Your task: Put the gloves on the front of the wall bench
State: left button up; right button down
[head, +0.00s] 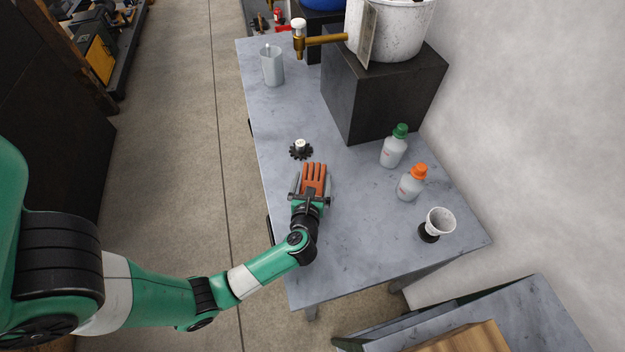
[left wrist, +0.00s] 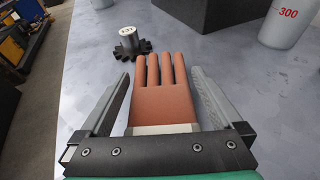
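The orange-brown gloves (head: 314,176) lie on the grey bench top (head: 355,255), near its left edge, with the fingers pointing toward the back. My left gripper (head: 309,188) is over the gloves. In the left wrist view the gloves (left wrist: 163,95) show between the two spread fingers of my left gripper (left wrist: 160,100), with a gap on each side. The pale cuff is partly hidden by the gripper body. My right gripper is in neither view.
A black gear-like piece with a white top (head: 300,148) stands just behind the gloves. Bottles with green (head: 394,150) and orange (head: 412,185) caps and a white funnel (head: 438,222) stand to the right. A black block (head: 375,95) and a grey cup (head: 272,66) are farther back. The front bench area is clear.

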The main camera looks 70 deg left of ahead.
pick_arm(q)
jog(key=shift+r, duration=0.15)
jog(key=shift+s+d+r, duration=0.1)
jog(key=shift+d+r, duration=0.05)
jog(key=shift+d, duration=0.1)
jog(key=p+v, duration=0.2)
jog(key=v, duration=0.8)
jog(key=shift+s+d+r+p, duration=0.1)
jog(key=shift+s+d+p, duration=0.1)
jog(key=shift+p, duration=0.2)
jog(key=shift+s+d+r, duration=0.1)
jog(key=shift+s+d, duration=0.15)
jog(key=shift+d, duration=0.15)
